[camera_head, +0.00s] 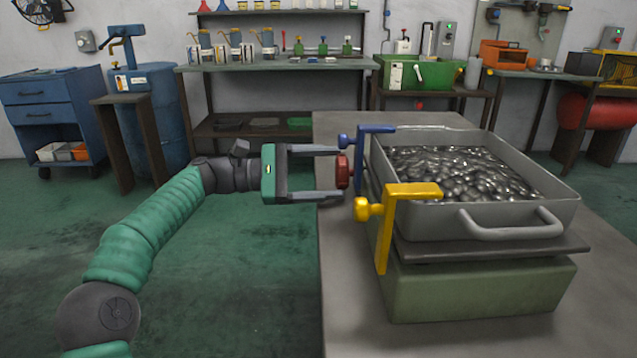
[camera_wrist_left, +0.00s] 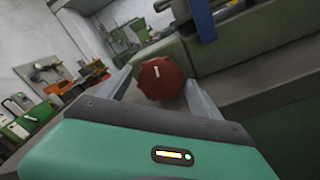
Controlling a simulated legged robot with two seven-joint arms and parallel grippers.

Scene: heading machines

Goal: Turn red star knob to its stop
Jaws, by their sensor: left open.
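The red star knob (camera_head: 342,171) sits on the left side of the green base box (camera_head: 480,290), beside the blue bracket (camera_head: 360,155). In the left wrist view the knob (camera_wrist_left: 161,79) faces the camera, with a short white mark near its top middle. My left gripper (camera_head: 330,173) is open, its two fingers level with the knob, one on its far side and one on its near side. In the left wrist view the fingers (camera_wrist_left: 158,88) flank the knob; whether they touch it I cannot tell. My right gripper is not in view.
A yellow bracket with a round knob (camera_head: 400,192) stands nearer on the same side. A grey tray (camera_head: 570,195) full of shiny metal pieces rests on top. The grey table (camera_head: 350,310) has bare surface at front left. Workbenches stand along the back wall.

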